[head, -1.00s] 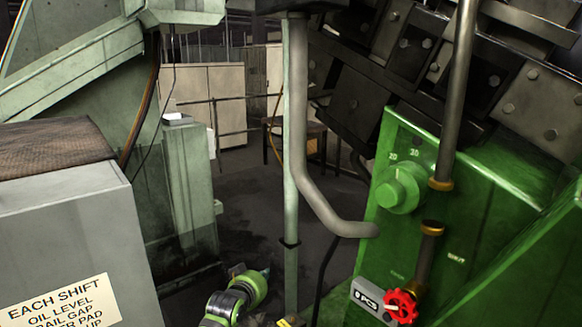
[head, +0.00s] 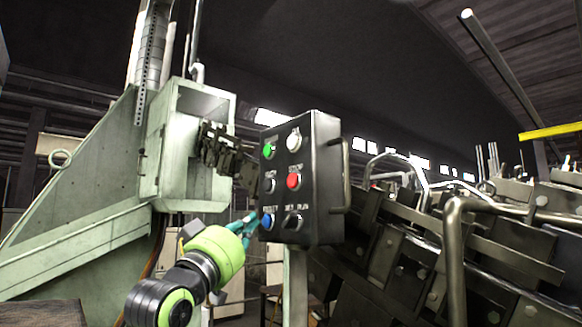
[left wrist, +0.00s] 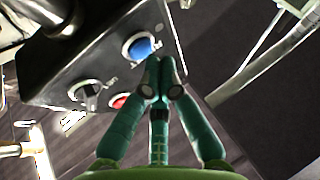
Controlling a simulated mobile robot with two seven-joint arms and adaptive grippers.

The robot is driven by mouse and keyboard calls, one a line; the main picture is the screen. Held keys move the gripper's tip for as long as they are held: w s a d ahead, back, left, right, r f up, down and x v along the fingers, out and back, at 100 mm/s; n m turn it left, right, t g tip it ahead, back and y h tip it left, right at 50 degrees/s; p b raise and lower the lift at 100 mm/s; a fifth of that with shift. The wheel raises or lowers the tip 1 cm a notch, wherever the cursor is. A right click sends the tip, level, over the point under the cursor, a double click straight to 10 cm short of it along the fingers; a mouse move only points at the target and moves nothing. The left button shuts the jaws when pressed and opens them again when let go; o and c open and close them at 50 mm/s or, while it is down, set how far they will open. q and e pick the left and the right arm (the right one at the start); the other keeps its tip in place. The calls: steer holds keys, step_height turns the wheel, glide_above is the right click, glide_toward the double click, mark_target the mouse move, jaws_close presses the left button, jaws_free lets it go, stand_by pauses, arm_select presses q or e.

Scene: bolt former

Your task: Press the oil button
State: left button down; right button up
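A dark control box (head: 318,180) stands on a post in the middle of the head view. Its face holds a green button (head: 269,150), a white button (head: 294,140), a dark button (head: 270,184), a red button (head: 294,181), a blue button (head: 266,221) and a black selector switch (head: 293,221). The labels are too small to read surely, so I cannot tell which is the oil button. My left gripper (head: 252,222) is shut and empty, its tips close to the blue button. In the left wrist view, the tips (left wrist: 161,75) meet beside the blue button (left wrist: 141,47); contact is unclear.
A handle (head: 346,175) is on the box's right side. A pale green machine frame (head: 90,200) rises at left, with a dark chain-like part (head: 222,150) near the box. Dark bolted machinery (head: 440,240) with bent pipes fills the right.

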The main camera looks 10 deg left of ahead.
mark_target(294, 143)
arm_select(q)
steer(key=s+r+m+t+h+p, duration=0.1)
steer(key=s+r+m+t+h, duration=0.1)
steer(key=s+r, duration=0.9)
step_height(294, 143, up, 3)
steer(key=shift+s+d+h, duration=0.3)
steer(key=shift+h, duration=0.3)
steer(key=shift+w, duration=0.1)
steer(key=w+d+p, duration=0.4)
steer(key=w+d, duration=0.1)
steer(key=w, duration=0.1)
steer(key=shift+w+d, duration=0.2)
steer(key=shift+w, duration=0.2)
steer(key=shift+w+d, duration=0.1)
steer(key=shift+w, duration=0.05)
steer(key=shift+w+d, duration=0.15)
steer(key=shift+w, duration=0.05)
